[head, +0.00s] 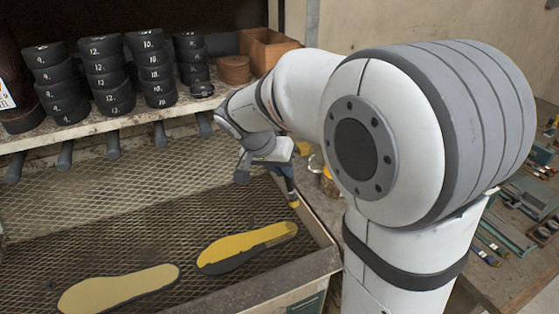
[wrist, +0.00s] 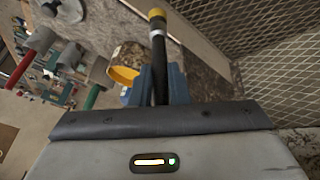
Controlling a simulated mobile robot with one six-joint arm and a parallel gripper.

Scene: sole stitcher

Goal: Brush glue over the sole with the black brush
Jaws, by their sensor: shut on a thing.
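My gripper (wrist: 163,85) is shut on the black brush (wrist: 161,65); its blue fingers clasp the dark handle. The brush has a pale band and a yellow end (wrist: 157,15). In the head view the yellow brush end (head: 294,203) hangs above the right rim of the mesh tray, behind the right sole and apart from it. That dark sole (head: 247,247) has yellow glue over much of its top, with dark areas along the lower edge and near the right end. A plain beige sole (head: 118,288) lies to its left. The wrist view shows a jar with a yellow rim (wrist: 124,75) beside the fingers.
The mesh tray (head: 90,258) has a raised wall on its right. Stacks of numbered black cups (head: 108,75) stand on a shelf behind, with a row of grey pegs below its edge. Tools (head: 530,205) clutter the bench at right. The mesh behind the soles is clear.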

